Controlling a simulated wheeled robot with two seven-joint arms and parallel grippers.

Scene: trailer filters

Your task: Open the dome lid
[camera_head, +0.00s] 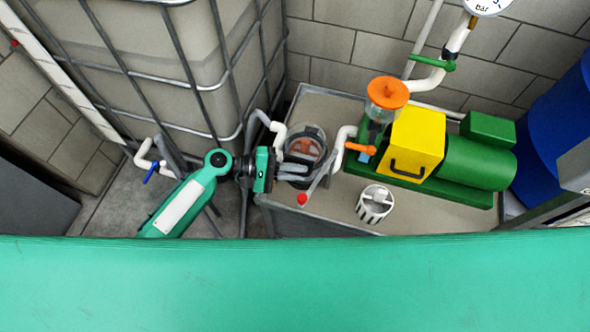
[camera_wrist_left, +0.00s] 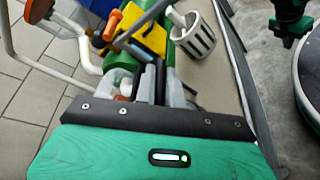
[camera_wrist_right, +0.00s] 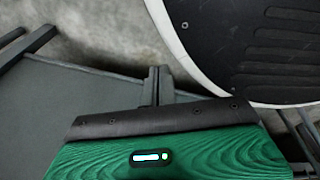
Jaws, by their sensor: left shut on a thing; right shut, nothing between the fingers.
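The clear dome lid (camera_head: 308,138) sits on a dark round filter housing at the left end of the bench. My left gripper (camera_head: 303,174) reaches in from the left, its fingers shut at the near side of the dome. Its fingers also show in the left wrist view (camera_wrist_left: 151,78); the exact part between them is hard to make out. A grey lever with a red knob (camera_head: 302,199) stands close beside the fingers. My right gripper (camera_wrist_right: 158,78) is shut and empty in the right wrist view, away from the filter; it is not in the head view.
A white slotted basket (camera_head: 375,204) stands on the bench (camera_head: 335,222) right of the filter. A green pump (camera_head: 470,160) with a yellow box (camera_head: 417,138) and orange-capped clear vessel (camera_head: 387,93) is behind it. White pipes run close around the dome. A caged tank (camera_head: 160,65) stands at left.

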